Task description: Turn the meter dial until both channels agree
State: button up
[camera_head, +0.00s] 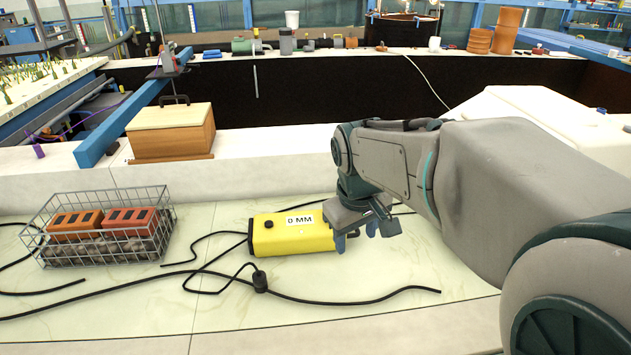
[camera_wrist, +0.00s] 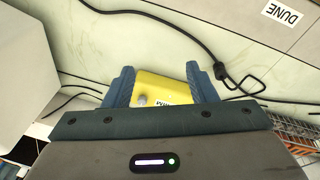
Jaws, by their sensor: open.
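The meter is a yellow box (camera_head: 292,240) lying on the pale tiled surface, with a white "0 MM" label (camera_head: 299,220). A small dark round knob (camera_head: 268,225) is on its top near the left end. My gripper (camera_head: 356,238) is at the box's right end and hides that end. In the wrist view my gripper (camera_wrist: 158,88) has its blue fingers apart, with the yellow box (camera_wrist: 164,84) showing between them. A small grey knob (camera_wrist: 141,100) shows near the palm edge, which partly covers the label. I cannot tell whether the fingers touch the box.
Black cables (camera_head: 350,302) run across the surface around the meter. A wire basket (camera_head: 100,240) with orange bricks and stones stands at left. A wooden box (camera_head: 170,135) sits on the ledge behind. A "DUNE" label (camera_wrist: 281,13) shows in the wrist view. The front surface is mostly clear.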

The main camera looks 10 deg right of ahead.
jog(key=w+a+f+n+g+p, duration=0.15)
jog(key=w+n+p, duration=0.45)
jog(key=w, duration=1.9)
jog(key=w+d+f+n, duration=0.2)
jog(key=w+f+n, duration=0.3)
jog(key=w, duration=0.1)
jog(key=shift+g+y, duration=0.25)
jog(key=shift+y, duration=0.15)
notch_tip(320, 180, down, 14)
jog(key=shift+w+d+r+p, duration=0.1)
jog(key=shift+w+r+p, duration=0.1)
jog(key=shift+p, duration=0.6)
jog(key=shift+c, duration=0.3)
jog(key=c, duration=0.9)
